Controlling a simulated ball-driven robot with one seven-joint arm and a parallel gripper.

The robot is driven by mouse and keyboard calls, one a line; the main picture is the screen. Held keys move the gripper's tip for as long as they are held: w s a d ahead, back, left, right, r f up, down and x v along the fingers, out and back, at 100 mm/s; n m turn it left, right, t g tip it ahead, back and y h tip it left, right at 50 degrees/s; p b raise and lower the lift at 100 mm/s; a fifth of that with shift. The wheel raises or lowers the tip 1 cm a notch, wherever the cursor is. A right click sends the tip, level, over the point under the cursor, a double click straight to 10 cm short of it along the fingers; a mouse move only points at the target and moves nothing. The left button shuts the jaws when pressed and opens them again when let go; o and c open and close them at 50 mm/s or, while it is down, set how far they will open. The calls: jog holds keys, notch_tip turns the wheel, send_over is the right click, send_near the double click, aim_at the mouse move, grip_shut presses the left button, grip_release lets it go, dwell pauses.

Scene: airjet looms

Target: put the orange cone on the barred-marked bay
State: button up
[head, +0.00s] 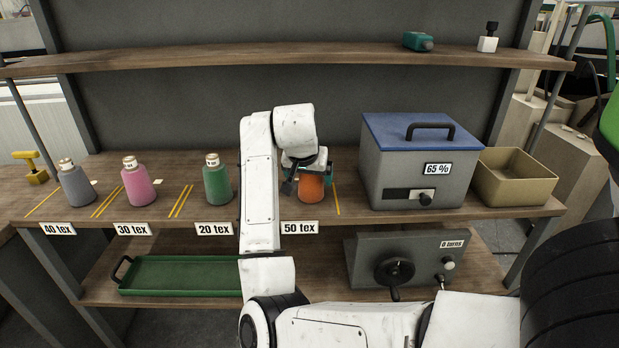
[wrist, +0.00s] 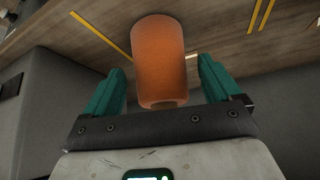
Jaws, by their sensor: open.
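The orange cone (head: 312,189) stands on the worktop behind the 50 tex label (head: 299,227), partly hidden by my gripper (head: 308,178). In the wrist view the cone (wrist: 161,60) lies between the two teal fingers of my gripper (wrist: 162,78), with a visible gap on each side. My gripper is open and not closed on it. Bays along the worktop are parted by yellow lines (head: 107,202). I cannot make out a barred mark on any bay; my arm hides part of the worktop between the 20 tex and 50 tex labels.
Grey (head: 75,185), pink (head: 138,183) and green (head: 217,182) cones stand to the left. A blue-lidded grey box (head: 391,170) and a tan bin (head: 517,178) stand to the right. A shelf (head: 290,57) runs above. A green tray (head: 180,275) lies below.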

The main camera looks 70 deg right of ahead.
jog(key=w+v, duration=0.1)
jog(key=v, duration=1)
jog(key=shift+s, duration=0.5)
jog(key=s+a+f+n+t+y, duration=0.1)
jog(key=a+f+n, duration=0.5)
jog(key=f, duration=0.5)
jog(key=a+f+n+y, duration=0.1)
jog(key=a+f+n, duration=0.3)
jog(key=a+f, duration=0.55)
jog(key=s+a+f+n+g+y, duration=0.1)
jog(key=s+a+f+n+y, duration=0.3)
jog(key=s+a+f, duration=0.9)
jog(key=shift+a+f+n, duration=0.65)
jog(key=shift+a+n, duration=0.2)
jog(key=shift+n, duration=0.05)
jog(key=shift+r+p, duration=0.1)
jog(key=shift+p, duration=0.25)
jog(key=shift+r+p, duration=0.85)
